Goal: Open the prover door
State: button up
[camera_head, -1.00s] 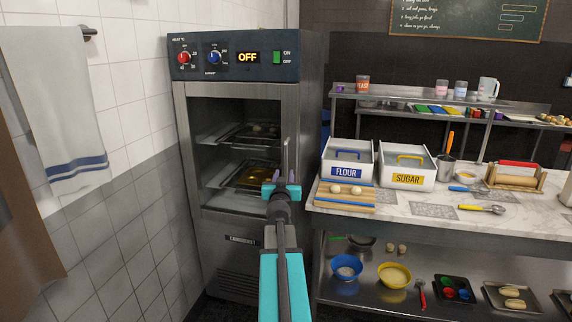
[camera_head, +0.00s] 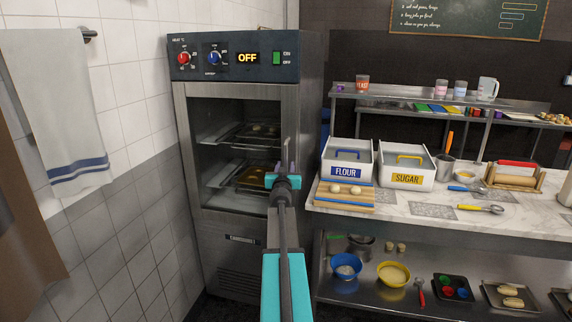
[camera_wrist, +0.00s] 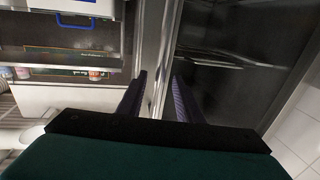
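The prover (camera_head: 250,140) is a tall steel cabinet at the left, with a dark glass door (camera_head: 235,145) that looks shut. Its upright metal handle (camera_head: 286,152) is at the door's right edge, with its lower part hidden by my gripper. My gripper (camera_head: 283,172) is in front of that edge. In the wrist view, its two dark fingers (camera_wrist: 160,95) are apart, with an upright metal strip (camera_wrist: 168,55) running between them. That strip seems to be the handle or door edge; I cannot tell whether either finger touches it.
A counter (camera_head: 410,207) stands to the right of the prover, with the flour box (camera_head: 346,175) and sugar box (camera_head: 405,180) on it. A tiled wall (camera_head: 120,215) and a hanging towel (camera_head: 60,110) are at the left. The prover's display (camera_head: 247,58) reads OFF.

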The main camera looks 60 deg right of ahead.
aim_at(286, 164)
jog(key=shift+x, duration=1.65)
grip_shut()
